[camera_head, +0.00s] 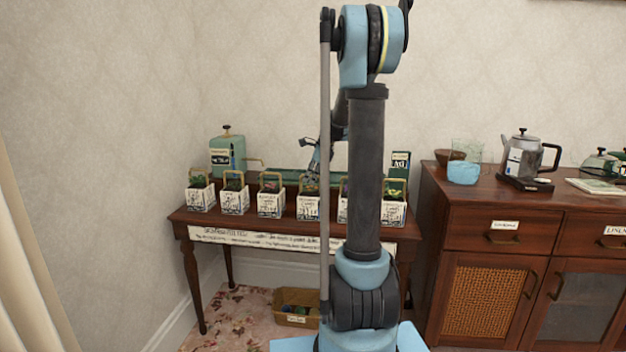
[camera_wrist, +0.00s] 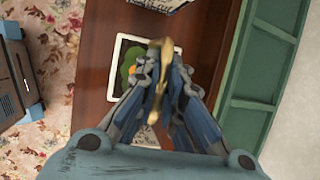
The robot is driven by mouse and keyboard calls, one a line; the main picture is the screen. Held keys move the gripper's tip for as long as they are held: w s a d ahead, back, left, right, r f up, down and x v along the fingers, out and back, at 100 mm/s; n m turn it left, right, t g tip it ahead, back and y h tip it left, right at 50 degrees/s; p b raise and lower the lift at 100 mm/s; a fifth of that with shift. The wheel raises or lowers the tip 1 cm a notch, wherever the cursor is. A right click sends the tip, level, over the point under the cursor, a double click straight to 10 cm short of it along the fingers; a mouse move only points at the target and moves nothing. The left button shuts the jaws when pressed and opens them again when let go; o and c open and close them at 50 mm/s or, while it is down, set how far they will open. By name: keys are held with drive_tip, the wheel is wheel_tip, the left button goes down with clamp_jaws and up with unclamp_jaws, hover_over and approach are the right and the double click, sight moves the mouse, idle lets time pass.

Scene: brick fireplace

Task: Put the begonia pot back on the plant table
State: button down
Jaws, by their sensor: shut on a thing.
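The plant table (camera_head: 300,244) is a dark wooden table against the wall with a white label strip along its front. Several white square pots with tan handles stand on it in a row, such as one at the left end (camera_head: 200,198). Their labels are too small to read, so I cannot tell which is the begonia. My gripper (camera_head: 318,160) is low over the middle of the row, partly hidden by my arm. In the wrist view my gripper (camera_wrist: 165,68) is shut on the brass-coloured handle (camera_wrist: 157,50) of a white pot (camera_wrist: 118,62) with green leaves, over the table's wood.
Neighbouring pots stand close on both sides. A green trough (camera_wrist: 265,70) runs along the table's back, and a green canister (camera_head: 227,155) stands at the back left. A sideboard (camera_head: 500,210) with a kettle (camera_head: 527,158) is at the right. A box (camera_head: 297,308) lies under the table.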

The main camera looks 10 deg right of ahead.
drive_tip(key=c, duration=1.7)
unclamp_jaws()
drive_tip(key=v, duration=1.2)
drive_tip(key=s+a+f+n+h, duration=0.1)
drive_tip(key=s+a+f+n, duration=0.3)
drive_tip(key=s, duration=0.7)
drive_tip(key=s+f+n+h, duration=0.1)
drive_tip(key=s+f+n, duration=0.2)
drive_tip(key=s+n, duration=0.55)
drive_tip(key=s+f+n, duration=0.4)
drive_tip(key=s+f, duration=0.3)
drive_tip(key=s, duration=0.3)
drive_tip(key=s+d+f+n+g+h, duration=0.1)
drive_tip(key=s+f+n, duration=0.4)
drive_tip(key=s+f, duration=0.3)
drive_tip(key=s, duration=0.3)
drive_tip(key=shift+s+d+h, duration=0.15)
drive_tip(key=shift+d+h, duration=0.1)
drive_tip(key=shift+h, duration=0.05)
